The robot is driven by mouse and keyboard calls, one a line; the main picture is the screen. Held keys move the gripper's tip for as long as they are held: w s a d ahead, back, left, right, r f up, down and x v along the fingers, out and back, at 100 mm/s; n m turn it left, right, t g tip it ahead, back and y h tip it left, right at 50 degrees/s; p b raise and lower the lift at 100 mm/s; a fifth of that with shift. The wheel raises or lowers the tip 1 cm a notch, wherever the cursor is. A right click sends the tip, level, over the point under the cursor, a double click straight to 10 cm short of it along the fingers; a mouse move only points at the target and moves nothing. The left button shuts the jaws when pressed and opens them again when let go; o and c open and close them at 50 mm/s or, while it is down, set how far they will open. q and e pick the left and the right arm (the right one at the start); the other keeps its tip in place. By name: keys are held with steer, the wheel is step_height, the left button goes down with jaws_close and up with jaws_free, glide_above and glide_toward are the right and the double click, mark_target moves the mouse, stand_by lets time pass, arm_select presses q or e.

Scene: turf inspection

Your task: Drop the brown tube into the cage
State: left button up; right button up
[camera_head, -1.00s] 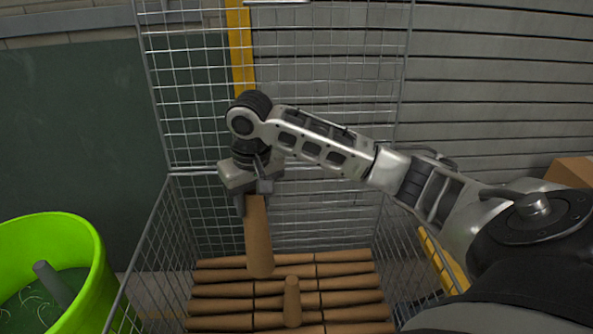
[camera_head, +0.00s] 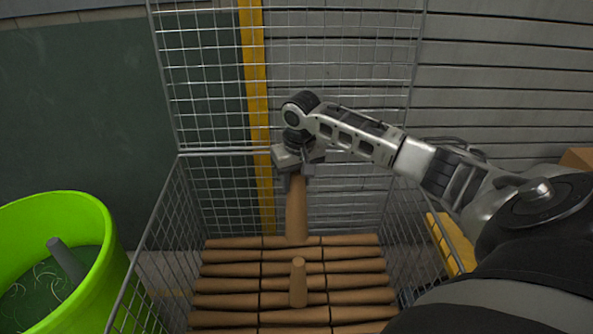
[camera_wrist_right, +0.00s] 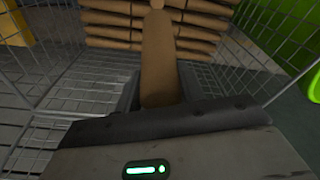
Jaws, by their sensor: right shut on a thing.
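The brown tube (camera_head: 297,212) hangs upright from my right gripper (camera_head: 297,178), which is shut on its upper end. The tube is inside the outline of the wire cage (camera_head: 183,205), above the stacked brown tubes (camera_head: 230,270). I cannot tell whether its lower end touches the stack. In the right wrist view the held tube (camera_wrist_right: 158,60) points away from the gripper toward the stack. Another brown tube (camera_head: 298,283) stands upright, nearer to me, on the stack. My left gripper is not in view.
A bright green bin (camera_head: 95,275) with a grey tube (camera_head: 66,260) in it stands left of the cage. The cage's raised mesh panel (camera_head: 330,60) is behind my right arm. A yellow item (camera_head: 450,243) is by the cage's right side.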

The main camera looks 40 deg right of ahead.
steer(key=shift+f, duration=0.15)
steer(key=o, duration=1.3)
step_height(320, 180, up, 16)
steer(key=s, duration=0.2)
steer(key=shift+a+b, duration=0.3)
steer(key=shift+a, duration=0.05)
steer(key=shift+f, duration=0.15)
